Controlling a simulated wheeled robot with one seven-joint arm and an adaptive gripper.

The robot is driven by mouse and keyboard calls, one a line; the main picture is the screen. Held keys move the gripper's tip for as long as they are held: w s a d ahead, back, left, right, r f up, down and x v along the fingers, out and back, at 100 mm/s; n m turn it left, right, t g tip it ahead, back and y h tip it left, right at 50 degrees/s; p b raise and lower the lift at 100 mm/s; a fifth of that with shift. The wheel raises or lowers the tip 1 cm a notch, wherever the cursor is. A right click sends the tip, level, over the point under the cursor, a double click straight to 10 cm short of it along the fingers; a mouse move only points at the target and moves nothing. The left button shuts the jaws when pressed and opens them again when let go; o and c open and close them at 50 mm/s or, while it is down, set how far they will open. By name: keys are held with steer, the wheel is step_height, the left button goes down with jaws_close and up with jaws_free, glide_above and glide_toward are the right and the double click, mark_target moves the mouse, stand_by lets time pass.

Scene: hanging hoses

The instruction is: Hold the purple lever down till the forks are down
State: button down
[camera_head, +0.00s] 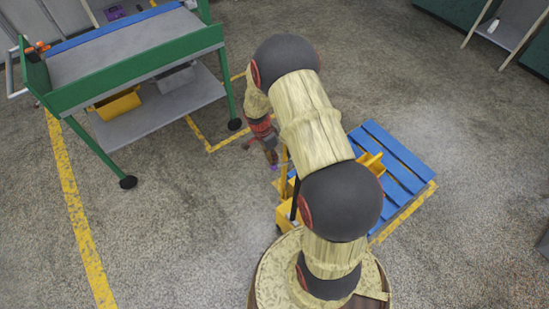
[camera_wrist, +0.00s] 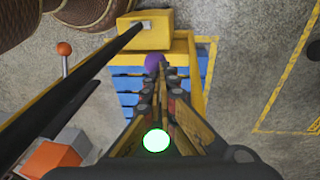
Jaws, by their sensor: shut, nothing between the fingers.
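The purple lever (camera_wrist: 154,61) shows as a rounded purple end just beyond my fingertips in the wrist view. A small purple spot of it (camera_head: 273,167) shows below my gripper in the head view. My gripper (camera_wrist: 159,76) is shut and empty, its tips at the lever and seemingly touching it; the fingers hide part of it. In the head view my gripper (camera_head: 271,157) points down beside the yellow pallet truck (camera_head: 285,216). My arm hides much of the truck. Its forks are mostly hidden around the blue pallet (camera_head: 396,160), so their height is unclear.
A black bar (camera_wrist: 75,85) crosses the wrist view left of my gripper. An orange-knobbed stick (camera_wrist: 65,48) stands beyond it. A green-framed workbench (camera_head: 140,55) with a yellow bin (camera_head: 117,104) below stands at left. The floor between bench and truck is clear.

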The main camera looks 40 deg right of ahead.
steer(key=shift+a+f+b, duration=0.6)
steer(key=shift+f+b, duration=0.05)
steer(key=shift+f, duration=0.25)
steer(key=shift+a+f+b, duration=0.35)
steer(key=shift+f+b, duration=0.25)
steer(key=shift+f, duration=0.3)
steer(key=shift+a+f+b, duration=0.4)
steer(key=shift+f+b, duration=0.25)
steer(key=shift+f, duration=0.3)
steer(key=shift+a+f+b, duration=0.35)
steer(key=shift+f+b, duration=0.25)
steer(key=shift+f, duration=0.3)
stand_by(0.5)
